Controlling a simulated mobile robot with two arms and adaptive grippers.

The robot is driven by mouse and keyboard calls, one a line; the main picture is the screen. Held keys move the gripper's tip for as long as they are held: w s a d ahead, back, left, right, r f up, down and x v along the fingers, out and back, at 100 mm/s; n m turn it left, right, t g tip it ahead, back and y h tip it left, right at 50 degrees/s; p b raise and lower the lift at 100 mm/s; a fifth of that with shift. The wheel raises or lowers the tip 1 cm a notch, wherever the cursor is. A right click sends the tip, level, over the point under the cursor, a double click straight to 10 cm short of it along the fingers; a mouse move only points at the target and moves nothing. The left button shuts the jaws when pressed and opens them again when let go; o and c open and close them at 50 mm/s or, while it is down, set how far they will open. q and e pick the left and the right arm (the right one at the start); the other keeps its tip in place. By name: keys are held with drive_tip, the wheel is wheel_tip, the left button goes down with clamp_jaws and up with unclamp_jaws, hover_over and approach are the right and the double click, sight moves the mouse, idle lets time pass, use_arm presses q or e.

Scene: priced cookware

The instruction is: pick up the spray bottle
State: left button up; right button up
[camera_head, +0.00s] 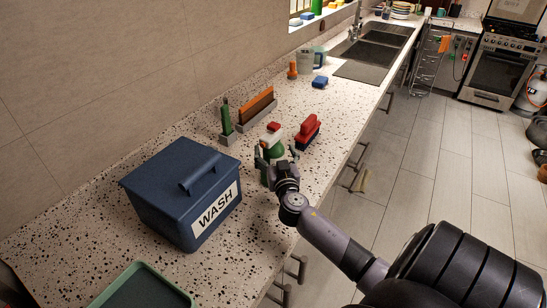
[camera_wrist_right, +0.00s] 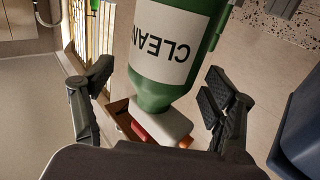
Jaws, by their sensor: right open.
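The spray bottle (camera_head: 274,141) stands on the speckled counter, green with a white part and a red top. In the right wrist view the bottle (camera_wrist_right: 178,50) looks upside down, with a white label reading CLEAN and a white and red head. My right gripper (camera_head: 276,158) is at the bottle, partly covering its lower body in the head view. In the wrist view the gripper's fingers (camera_wrist_right: 157,90) are spread wide on either side of the bottle, with gaps showing. My left gripper is not in view.
A blue WASH box (camera_head: 165,190) stands left of the bottle. A red brush-like item (camera_head: 308,129) stands close on the right. Behind are a green item (camera_head: 226,118) and an orange item (camera_head: 254,105). A green tray (camera_head: 110,290) lies at the front left.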

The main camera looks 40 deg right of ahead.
drive_tip(key=shift+x, duration=0.9)
drive_tip(key=shift+a, duration=0.1)
clamp_jaws()
drive_tip(key=shift+r, duration=0.1)
